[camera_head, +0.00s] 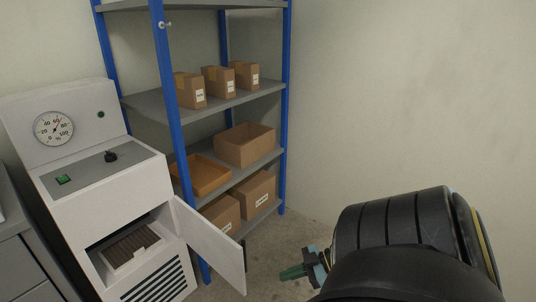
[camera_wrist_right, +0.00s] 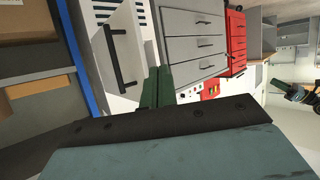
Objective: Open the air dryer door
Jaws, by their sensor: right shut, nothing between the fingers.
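The white air dryer (camera_head: 150,185) stands at the left in the head view. It has a round gauge, a green switch and a black knob. Its small lower door (camera_head: 215,250) stands swung out on its right side, and the opening (camera_head: 130,247) shows a brown ribbed part inside. In the wrist view the door (camera_wrist_right: 100,20) shows its black bar handle (camera_wrist_right: 115,57). My right gripper (camera_head: 292,272) is shut and empty, to the right of the door and apart from it. Its green fingers show in the wrist view (camera_wrist_right: 157,87). What looks like my left gripper (camera_wrist_right: 278,86) is small at the right there.
A blue-post shelf rack (camera_head: 168,80) with cardboard boxes (camera_head: 245,147) and an orange tray (camera_head: 203,176) stands behind the door. A grey cabinet (camera_head: 22,245) stands left of the dryer. Grey drawers (camera_wrist_right: 190,45) and a red cabinet (camera_wrist_right: 236,45) show in the wrist view.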

